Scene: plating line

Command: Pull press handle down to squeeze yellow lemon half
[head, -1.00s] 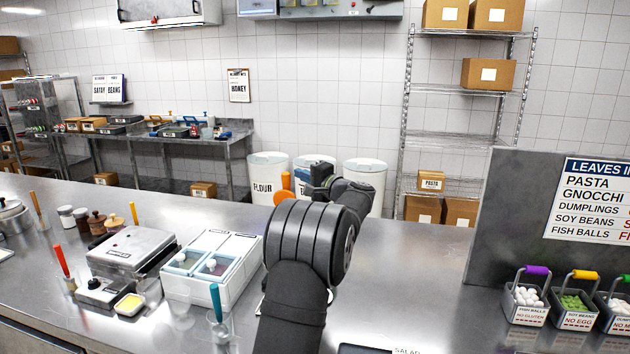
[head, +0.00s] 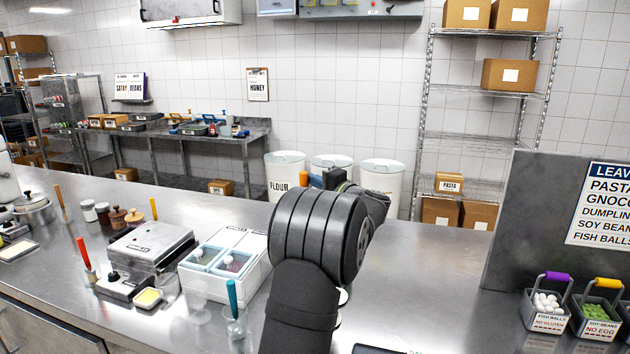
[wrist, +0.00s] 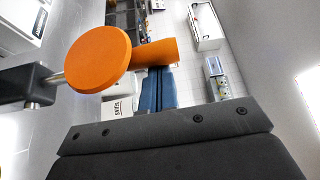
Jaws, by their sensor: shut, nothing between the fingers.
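An orange handle (wrist: 98,58) with a round end and a cylindrical part fills the upper left of the wrist view. A metal rod joins it to a dark bracket (wrist: 28,82). My gripper (wrist: 158,76) is shut, its narrow blue fingers pointing at the orange cylinder. The fingertips look close to the handle or partly behind it; I cannot tell whether they touch. In the head view only a small orange part (head: 303,179) shows left of my wrist. My arm hides most of the press there. The yellow lemon half is not visible in either view.
Left on the steel counter (head: 420,290) are a grill press (head: 150,245), a white bin with blue-rimmed compartments (head: 255,265) and a clear cup with a teal-handled tool (head: 234,310). Labelled baskets (head: 548,308) stand right by a grey panel (head: 530,215).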

